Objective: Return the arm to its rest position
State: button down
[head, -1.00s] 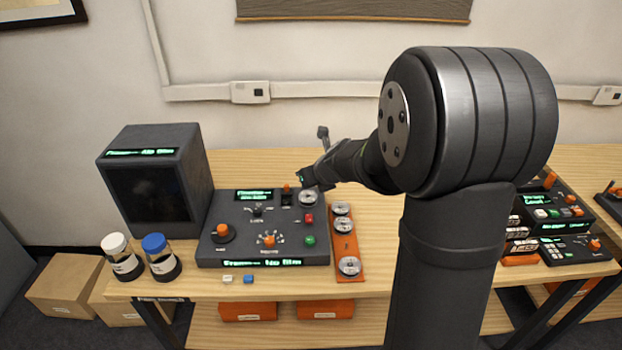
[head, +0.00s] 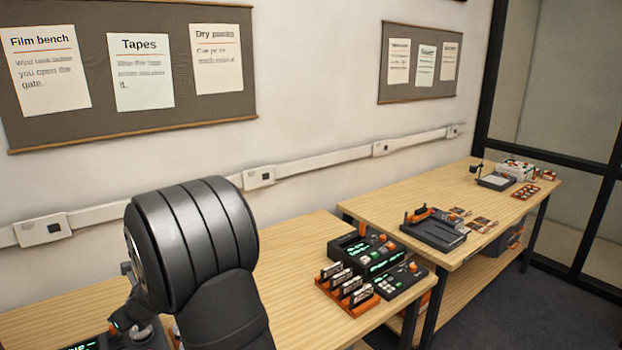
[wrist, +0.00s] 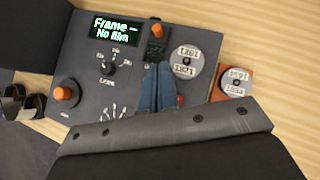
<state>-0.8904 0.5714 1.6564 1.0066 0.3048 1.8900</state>
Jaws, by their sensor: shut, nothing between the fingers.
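My gripper (wrist: 157,88) shows in the wrist view as two blue-grey fingertips pressed together, with nothing between them. It is over the dark film console (wrist: 85,85), just left of a labelled film reel (wrist: 190,62) at the console's right side. The console's screen (wrist: 113,32) reads "Frame -- No film". In the head view my arm is at the lower left, and only a corner of the console (head: 90,343) shows beyond it. Whether the fingertips touch the console I cannot tell.
A second reel (wrist: 236,82) lies on an orange tray right of the console. In the head view, an orange rack of tapes (head: 347,289) stands beside dark decks (head: 365,252). Another bench (head: 470,225) stands farther right. Bare wood (head: 290,265) lies between my arm and the decks.

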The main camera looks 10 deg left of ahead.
jog(key=x, duration=0.8)
jog(key=shift+a+f, duration=0.1)
